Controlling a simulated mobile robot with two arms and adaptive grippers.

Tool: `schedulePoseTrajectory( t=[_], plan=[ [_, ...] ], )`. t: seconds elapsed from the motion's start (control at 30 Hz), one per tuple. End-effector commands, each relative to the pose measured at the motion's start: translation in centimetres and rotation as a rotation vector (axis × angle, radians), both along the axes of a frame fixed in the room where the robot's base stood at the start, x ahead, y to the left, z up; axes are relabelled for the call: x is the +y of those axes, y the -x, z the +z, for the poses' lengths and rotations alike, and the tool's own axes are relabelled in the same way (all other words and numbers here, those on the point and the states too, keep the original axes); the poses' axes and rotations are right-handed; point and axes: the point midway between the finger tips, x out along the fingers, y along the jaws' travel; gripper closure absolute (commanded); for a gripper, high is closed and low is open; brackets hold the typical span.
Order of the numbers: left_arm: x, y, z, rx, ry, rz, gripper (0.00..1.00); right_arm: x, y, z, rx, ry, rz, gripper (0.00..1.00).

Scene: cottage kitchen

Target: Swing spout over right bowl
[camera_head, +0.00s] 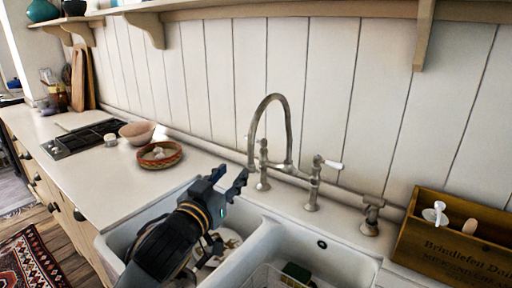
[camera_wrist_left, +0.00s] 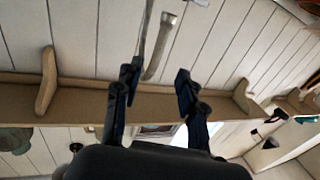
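The metal tap's arched spout (camera_head: 268,100) rises behind the double sink. Its free end hangs at the left of the arch, on the left bowl's side. The left bowl (camera_head: 122,240) holds dishes, partly hidden by my arm. The right bowl (camera_head: 338,262) is beside it. My left gripper (camera_head: 230,212) is over the left bowl, left of and below the spout tip, with its fingers apart and empty. In the left wrist view, part of the metal spout (camera_wrist_left: 158,48) shows beyond the gap between the open fingers (camera_wrist_left: 157,78); no contact is visible. My right gripper is not in view.
A tap handle with a white lever (camera_head: 331,164) stands right of the spout. A wooden box (camera_head: 455,245) is at the right. A woven basket (camera_head: 160,155), a pink bowl (camera_head: 138,132) and a hob (camera_head: 85,138) are on the left counter. A wooden shelf runs above.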

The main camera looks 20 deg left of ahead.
Motion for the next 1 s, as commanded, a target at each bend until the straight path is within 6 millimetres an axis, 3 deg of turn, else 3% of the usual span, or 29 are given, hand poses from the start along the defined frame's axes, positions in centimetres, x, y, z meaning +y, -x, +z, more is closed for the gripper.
schedulePoseTrajectory(
  t=[0.37, 0.5, 0.7, 1.0],
  plan=[
    [-0.5, -7.3, 0.2, 0.005, 0.0, 0.003, 0.6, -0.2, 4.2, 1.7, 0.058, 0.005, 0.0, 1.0],
    [-0.8, -9.9, 0.1, 0.004, 0.0, 0.003, 0.6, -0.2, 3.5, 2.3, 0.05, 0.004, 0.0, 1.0],
    [-1.0, -12.3, 0.0, 0.003, 0.0, 0.001, 0.6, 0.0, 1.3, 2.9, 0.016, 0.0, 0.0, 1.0],
    [-1.1, -13.1, -0.2, 0.003, 0.0, 0.001, 0.6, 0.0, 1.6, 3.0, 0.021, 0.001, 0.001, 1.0]
  ],
)
